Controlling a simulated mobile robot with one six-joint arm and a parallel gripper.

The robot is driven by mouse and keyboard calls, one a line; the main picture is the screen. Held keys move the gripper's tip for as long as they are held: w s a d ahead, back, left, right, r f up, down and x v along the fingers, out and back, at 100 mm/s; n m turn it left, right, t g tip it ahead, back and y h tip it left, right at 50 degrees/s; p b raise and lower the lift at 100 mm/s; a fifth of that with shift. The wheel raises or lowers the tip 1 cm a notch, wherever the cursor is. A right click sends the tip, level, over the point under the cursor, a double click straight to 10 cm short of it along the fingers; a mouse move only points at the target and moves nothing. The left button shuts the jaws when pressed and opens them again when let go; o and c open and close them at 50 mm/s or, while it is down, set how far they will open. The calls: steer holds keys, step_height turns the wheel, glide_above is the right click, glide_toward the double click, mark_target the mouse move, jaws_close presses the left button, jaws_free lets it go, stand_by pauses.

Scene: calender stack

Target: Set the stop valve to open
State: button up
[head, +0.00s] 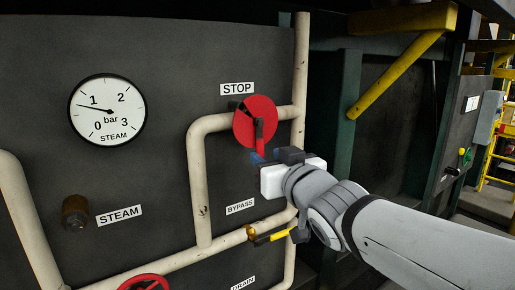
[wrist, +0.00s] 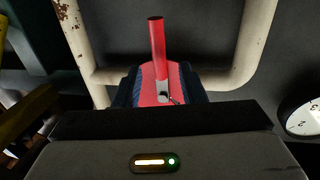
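The stop valve (head: 248,118) is a red round plate under the STOP label (head: 237,89), with a red lever (head: 260,129) that hangs down in the head view. In the wrist view the lever (wrist: 157,45) stands upright in the picture, and part of the red plate shows below it. My gripper (head: 268,157) is just below the valve, near the lever's lower end. In the wrist view its dark blue fingers (wrist: 160,90) are apart, with red between them. Nothing shows them closed on the lever. Contact cannot be told.
Cream pipes (head: 198,175) run behind and beside the valve. A yellow lever (head: 270,237) sits near the BYPASS label (head: 240,207), below my gripper. A steam gauge (head: 108,110) and a brass fitting (head: 75,213) are at left. A red handwheel (head: 145,281) shows at the bottom.

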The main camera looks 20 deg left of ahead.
mark_target(262, 153)
steer(key=p+x, duration=0.1)
steer(key=x, duration=0.5)
steer(key=shift+w+a+f, duration=0.1)
steer(key=shift+w+a, duration=0.05)
steer(key=shift+w, duration=0.15)
jaws_close()
stand_by(0.4)
